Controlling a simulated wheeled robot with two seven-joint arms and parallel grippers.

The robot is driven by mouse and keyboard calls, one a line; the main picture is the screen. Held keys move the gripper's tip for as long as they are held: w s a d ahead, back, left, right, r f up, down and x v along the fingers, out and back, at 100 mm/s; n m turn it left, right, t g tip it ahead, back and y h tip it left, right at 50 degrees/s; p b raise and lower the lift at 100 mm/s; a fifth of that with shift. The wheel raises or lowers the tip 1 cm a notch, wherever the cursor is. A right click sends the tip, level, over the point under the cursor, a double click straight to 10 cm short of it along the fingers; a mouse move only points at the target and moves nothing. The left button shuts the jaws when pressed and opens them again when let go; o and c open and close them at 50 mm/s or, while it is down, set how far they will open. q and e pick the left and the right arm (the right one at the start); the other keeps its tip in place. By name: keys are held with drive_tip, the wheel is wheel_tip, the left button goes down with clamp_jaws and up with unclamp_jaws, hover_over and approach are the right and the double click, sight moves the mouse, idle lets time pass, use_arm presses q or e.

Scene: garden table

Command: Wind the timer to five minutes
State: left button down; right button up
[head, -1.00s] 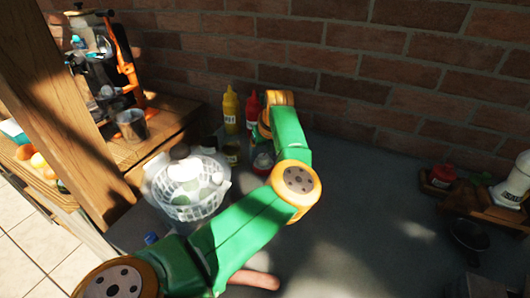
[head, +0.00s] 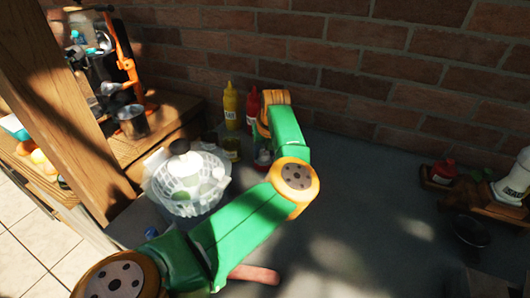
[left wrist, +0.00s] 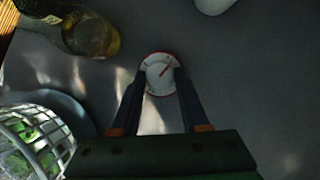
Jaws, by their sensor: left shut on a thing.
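The timer (left wrist: 160,75) is a small round white dial with a red rim and a red pointer that slants to the upper right in the left wrist view. In the head view the timer (head: 263,159) shows partly, low beside my green arm. My left gripper (left wrist: 160,77) is above the timer, its two dark fingers shut on the dial's knob from both sides. In the head view the left fingers are mostly hidden by the arm. My right gripper is in neither current view.
A yellow bottle (head: 231,106) and a red bottle (head: 253,108) stand behind the timer. A jar (left wrist: 92,34) is close by. A white basket (head: 191,199) stands to the left. A brick wall (head: 370,50) closes off the back.

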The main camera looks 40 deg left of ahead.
use_arm(q)
drive_tip(key=m+b, duration=0.2)
drive_tip(key=m+t+h+b, duration=0.1)
drive_tip(key=m+b, duration=0.1)
drive_tip(key=m+t+b, duration=0.1)
drive_tip(key=m+b, duration=0.1)
drive_tip(key=b, duration=0.1)
drive_tip(key=shift+s+a+f+m+h, duration=0.2)
drive_tip(key=shift+a+m+h, duration=0.1)
drive_tip(key=shift+h, duration=0.1)
drive_tip(key=m+h+b, duration=0.1)
drive_tip(key=m, duration=0.1)
drive_tip(key=shift+r+m+b, duration=0.1)
drive_tip(key=shift+m+b, duration=0.25)
drive_tip(key=shift+m, duration=0.05)
drive_tip(key=shift+a+r+m+h, duration=0.1)
drive_tip(key=shift+m+h, duration=0.3)
drive_tip(key=shift+m, duration=0.5)
drive_tip(key=shift+r+m+h, duration=0.15)
drive_tip(key=shift+m+h, duration=0.15)
drive_tip(key=shift+m, duration=0.6)
drive_tip(key=shift+a+m+h+p, duration=0.15)
drive_tip(key=shift+m+h+p, duration=0.25)
drive_tip(key=shift+m+p, duration=0.35)
drive_tip(key=shift+m+h+p, duration=0.3)
drive_tip(key=shift+m+p, duration=1.15)
